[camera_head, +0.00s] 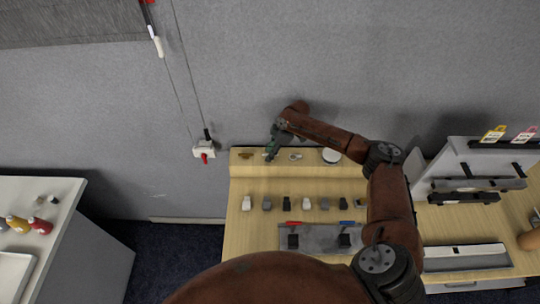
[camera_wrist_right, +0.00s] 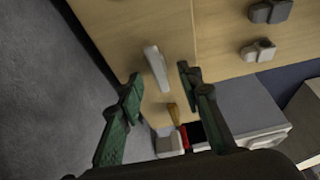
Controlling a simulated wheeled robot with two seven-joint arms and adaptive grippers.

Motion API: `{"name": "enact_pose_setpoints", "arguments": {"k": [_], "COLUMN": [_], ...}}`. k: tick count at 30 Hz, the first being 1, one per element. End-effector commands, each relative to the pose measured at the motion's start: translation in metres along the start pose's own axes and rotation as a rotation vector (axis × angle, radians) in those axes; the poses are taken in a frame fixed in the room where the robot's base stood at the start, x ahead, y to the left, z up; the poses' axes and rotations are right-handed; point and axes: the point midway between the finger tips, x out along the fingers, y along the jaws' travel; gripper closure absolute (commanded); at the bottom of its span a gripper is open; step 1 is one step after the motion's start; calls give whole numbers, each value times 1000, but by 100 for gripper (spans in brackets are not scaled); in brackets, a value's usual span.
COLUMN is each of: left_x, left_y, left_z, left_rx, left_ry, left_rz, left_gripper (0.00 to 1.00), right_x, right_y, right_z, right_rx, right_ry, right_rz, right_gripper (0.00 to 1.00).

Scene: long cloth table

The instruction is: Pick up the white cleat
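The white cleat (camera_wrist_right: 156,68) is a slim, pale bar lying on the wooden back ledge, seen in the right wrist view. My right gripper (camera_wrist_right: 158,84) is open, with its two green fingers on either side of the cleat and apart from it. I cannot tell the height of the fingertips above the ledge. In the head view my right gripper (camera_head: 270,152) is over the left part of the ledge and hides the cleat. My left gripper is not in view.
On the ledge, a brass-coloured piece (camera_wrist_right: 174,116) lies beside the cleat; a metal piece (camera_head: 295,156) and a round white disc (camera_head: 331,157) are to its right. Several small blocks (camera_head: 286,203) stand in a row in front. A grey tray (camera_head: 314,246) holds tools. A white pulley block (camera_head: 204,150) hangs by the wall.

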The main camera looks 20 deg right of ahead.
Motion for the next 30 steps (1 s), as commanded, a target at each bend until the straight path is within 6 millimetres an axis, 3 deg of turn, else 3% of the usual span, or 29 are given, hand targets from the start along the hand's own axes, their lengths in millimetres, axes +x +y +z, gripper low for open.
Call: {"name": "enact_pose_setpoints", "arguments": {"k": [4, 18, 30], "left_x": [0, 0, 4], "left_y": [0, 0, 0], "left_z": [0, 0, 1], "left_rx": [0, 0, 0], "left_ry": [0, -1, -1], "left_rz": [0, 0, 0], "left_gripper": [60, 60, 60], "right_x": [0, 0, -8], "right_y": [0, 0, 0], "right_z": [0, 0, -4], "right_rx": [0, 0, -1], "right_ry": [0, 0, 2], "right_rz": [0, 0, 1], "right_gripper": [67, 98, 98]}}
